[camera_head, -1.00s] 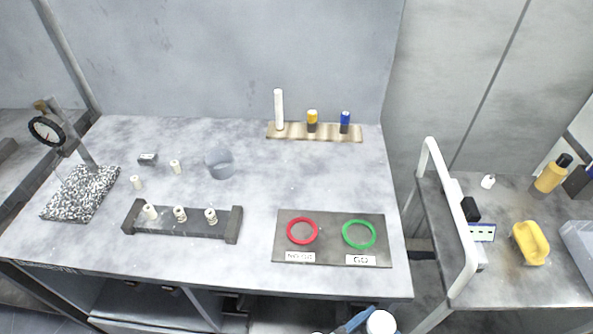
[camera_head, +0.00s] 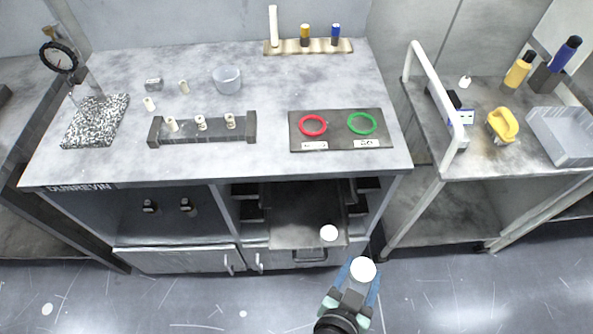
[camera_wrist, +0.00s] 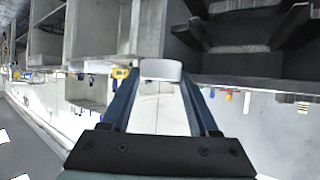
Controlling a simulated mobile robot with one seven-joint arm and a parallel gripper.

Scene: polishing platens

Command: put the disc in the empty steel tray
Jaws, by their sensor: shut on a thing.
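My gripper (camera_head: 360,282) is shut on a white disc (camera_head: 362,268), held in front of the workbench, above the floor and clear of the benchtop. In the wrist view the disc (camera_wrist: 160,69) sits between the tips of the two blue fingers. A grey steel tray (camera_head: 566,150) lies on the cart at the right and looks empty; it is far to the right of my gripper. A second white disc (camera_head: 328,232) lies on a dark pulled-out drawer or shelf (camera_head: 290,225) under the bench, just left of my gripper.
The bench (camera_head: 270,90) carries a dark plate (camera_head: 340,143) with red and green rings, a rack of small white pieces (camera_head: 205,138) and a dial gauge (camera_head: 59,57). The cart's white rail (camera_head: 440,90) stands between the bench and the tray. A yellow object (camera_head: 502,126) sits left of the tray.

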